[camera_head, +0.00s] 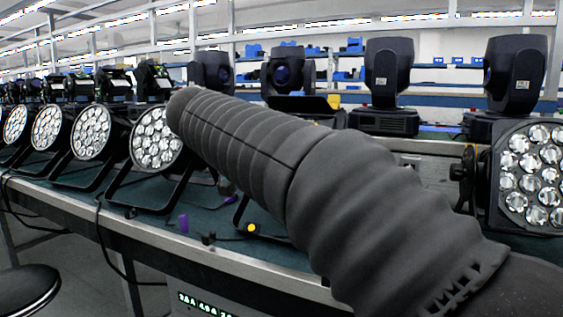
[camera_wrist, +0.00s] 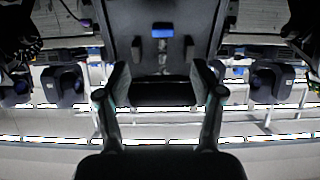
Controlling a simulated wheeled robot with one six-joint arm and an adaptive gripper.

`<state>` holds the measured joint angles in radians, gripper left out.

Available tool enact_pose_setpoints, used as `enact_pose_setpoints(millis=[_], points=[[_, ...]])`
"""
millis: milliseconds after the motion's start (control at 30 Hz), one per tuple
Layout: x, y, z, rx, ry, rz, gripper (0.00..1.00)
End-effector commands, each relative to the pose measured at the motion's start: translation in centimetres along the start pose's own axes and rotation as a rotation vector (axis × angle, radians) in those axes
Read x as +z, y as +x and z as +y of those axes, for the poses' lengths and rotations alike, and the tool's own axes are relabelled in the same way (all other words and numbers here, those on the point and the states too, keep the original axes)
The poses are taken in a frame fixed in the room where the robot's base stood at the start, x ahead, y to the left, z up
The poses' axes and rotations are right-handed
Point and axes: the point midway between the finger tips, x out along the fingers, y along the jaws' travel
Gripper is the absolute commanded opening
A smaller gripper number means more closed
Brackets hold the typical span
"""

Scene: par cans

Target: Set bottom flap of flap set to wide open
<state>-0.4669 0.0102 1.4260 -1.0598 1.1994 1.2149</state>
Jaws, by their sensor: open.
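In the wrist view, which looks upside down, my gripper (camera_wrist: 159,82) is open with its two fingers apart. A large dark panel (camera_wrist: 128,22), seemingly part of the flap set, fills the upper middle in front of the fingers. A darker plate (camera_wrist: 165,94) shows between the fingers; I cannot tell whether they touch it. Which of these is the bottom flap is unclear. In the head view a thin black plate (camera_head: 308,104) sticks out behind my arm, perhaps another flap of the set. My arm's ribbed sleeve hides the rest of the set and my gripper there.
Par cans (camera_head: 157,138) stand in a row to the left on the green workbench (camera_head: 172,222). Another par can (camera_head: 531,174) stands close at the right. Moving-head lights (camera_head: 388,85) line the back. A black stool (camera_head: 25,288) is at the lower left.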

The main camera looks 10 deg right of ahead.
Motion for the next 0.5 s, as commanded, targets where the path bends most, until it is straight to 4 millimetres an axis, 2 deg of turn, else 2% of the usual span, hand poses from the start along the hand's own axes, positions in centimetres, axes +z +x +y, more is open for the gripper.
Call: enact_pose_setpoints(millis=[133, 233, 500], points=[[-0.7, 0.4, -0.6, 0.005, 0.022, 0.023, 0.67], [-0.8, 1.5, -0.6, 0.006, 0.023, 0.023, 0.67], [-0.9, 6.3, -0.4, 0.007, 0.022, 0.021, 0.67]])
